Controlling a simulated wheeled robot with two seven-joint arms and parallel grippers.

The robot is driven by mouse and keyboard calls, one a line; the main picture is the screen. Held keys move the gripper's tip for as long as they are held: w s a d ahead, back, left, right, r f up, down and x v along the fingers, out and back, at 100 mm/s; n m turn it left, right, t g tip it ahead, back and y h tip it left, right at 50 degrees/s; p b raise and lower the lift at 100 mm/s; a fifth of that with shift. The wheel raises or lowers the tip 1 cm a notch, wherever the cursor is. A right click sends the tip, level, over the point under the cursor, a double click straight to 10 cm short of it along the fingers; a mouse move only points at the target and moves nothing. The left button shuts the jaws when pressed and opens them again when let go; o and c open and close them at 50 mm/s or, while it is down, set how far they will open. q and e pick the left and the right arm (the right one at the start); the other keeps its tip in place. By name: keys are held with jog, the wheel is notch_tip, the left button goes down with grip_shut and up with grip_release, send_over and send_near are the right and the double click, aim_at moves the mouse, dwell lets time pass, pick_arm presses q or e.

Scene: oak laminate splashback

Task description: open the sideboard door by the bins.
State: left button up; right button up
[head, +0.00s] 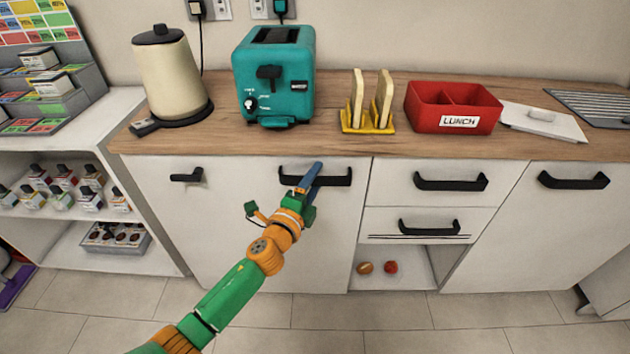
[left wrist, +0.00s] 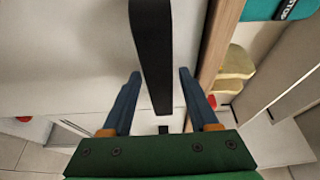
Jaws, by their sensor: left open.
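The white sideboard front (head: 235,235) has a wide panel at the left with a black bar handle (head: 335,179) near its upper right corner. The panel looks closed. My left gripper (head: 314,172) is at this handle, its blue fingers overlapping the bar's left half. In the left wrist view the black handle (left wrist: 152,50) runs between the open fingers (left wrist: 160,75), with a gap visible on both sides. A white door (head: 565,225) at the right has its own black handle (head: 573,181) and looks closed. I see no clear bins. My right gripper is not in view.
Two drawers (head: 400,190) sit between the panels, above an open niche (head: 410,275) with small round items. A kettle (head: 170,75), teal toaster (head: 275,75), yellow rack (head: 367,122) and red lunch box (head: 455,108) stand on the wooden top. Open shelves (head: 60,155) stand at the left.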

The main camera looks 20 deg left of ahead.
pick_arm(q)
grip_shut()
dwell(1.3)
